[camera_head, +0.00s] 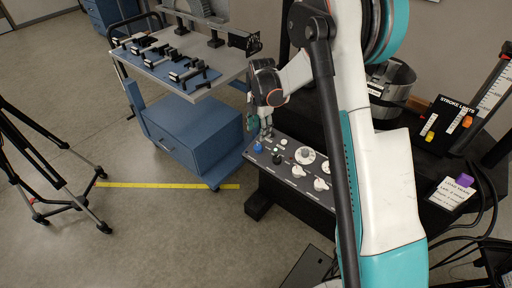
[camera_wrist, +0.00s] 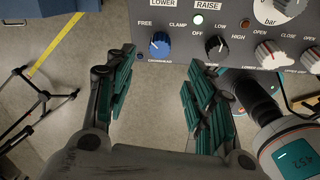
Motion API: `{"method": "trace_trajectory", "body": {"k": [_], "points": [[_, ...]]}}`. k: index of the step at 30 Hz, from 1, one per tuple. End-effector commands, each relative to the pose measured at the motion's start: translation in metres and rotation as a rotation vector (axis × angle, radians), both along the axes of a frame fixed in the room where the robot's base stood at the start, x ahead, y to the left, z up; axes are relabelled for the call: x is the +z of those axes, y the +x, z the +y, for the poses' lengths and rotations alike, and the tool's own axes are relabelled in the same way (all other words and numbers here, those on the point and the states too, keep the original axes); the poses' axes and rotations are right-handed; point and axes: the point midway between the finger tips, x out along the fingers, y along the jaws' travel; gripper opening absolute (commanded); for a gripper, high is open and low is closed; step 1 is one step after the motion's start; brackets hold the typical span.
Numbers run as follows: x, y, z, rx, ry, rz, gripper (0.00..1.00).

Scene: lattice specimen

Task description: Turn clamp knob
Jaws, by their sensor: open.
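The clamp knob (camera_wrist: 160,44) is a blue knob with a white pointer, between the labels FREE and CLAMP on the dark control panel (camera_wrist: 238,22) in the wrist view. In the head view the blue knob (camera_head: 258,147) is at the panel's left end. My gripper (camera_wrist: 160,68) is open and empty in the wrist view, its two green-padded fingers apart on either side below the knob. They do not appear to touch it. In the head view my gripper (camera_head: 264,132) hangs over the panel's left end, close to the knob.
A black knob (camera_wrist: 216,45) marked OFF, LOW and HIGH sits just right of the blue one. A blue cart (camera_head: 190,130) stands left of the panel; a tripod (camera_head: 60,185) is far left.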

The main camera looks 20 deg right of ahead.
Motion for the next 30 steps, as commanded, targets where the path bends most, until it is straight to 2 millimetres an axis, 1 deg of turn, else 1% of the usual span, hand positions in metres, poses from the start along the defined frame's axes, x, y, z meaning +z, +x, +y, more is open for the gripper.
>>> {"method": "trace_trajectory", "body": {"k": [1,6,10,15,21,28,29,30], "points": [[-0.014,0.001,0.0,0.0,0.0,0.0,0.49],[-0.048,0.002,0.001,-0.001,0.0,-0.001,0.49],[-0.07,0.003,0.002,-0.001,0.001,0.0,0.49],[-0.09,0.004,0.002,-0.002,0.001,0.0,0.49],[-0.098,0.004,0.003,-0.002,0.001,0.0,0.49],[-0.099,0.004,0.003,-0.002,0.001,0.0,0.49],[-0.099,0.004,0.003,-0.002,0.001,0.0,0.47],[-0.099,0.004,0.003,-0.002,0.001,0.0,0.38]]}}
